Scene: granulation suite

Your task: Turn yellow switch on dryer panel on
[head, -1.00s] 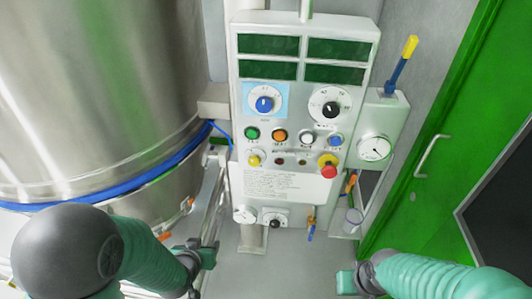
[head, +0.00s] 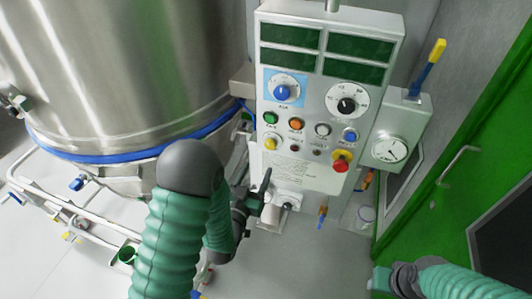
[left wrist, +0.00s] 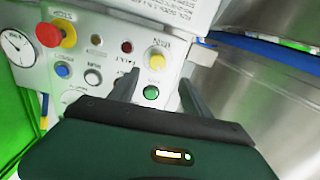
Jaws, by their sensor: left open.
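The yellow switch (head: 271,143) is a small knob on a pale base at the left of the dryer panel (head: 320,178), below the green button (head: 270,118). In the left wrist view the yellow switch (left wrist: 155,60) shows just beyond the fingertips, roughly between them, with the green button (left wrist: 151,92) nearer. My left gripper (head: 266,188) is open and empty, below the yellow switch in the head view and apart from it. My right gripper (head: 381,279) is at the lower right, away from the panel; its jaws cannot be made out.
A red emergency button on a yellow base (head: 341,161) sits right of the switch. Orange (head: 296,124), white (head: 322,130) and blue (head: 350,136) buttons sit above. A large steel vessel (head: 120,70) stands left, with pipework below. A green door (head: 440,200) is at right.

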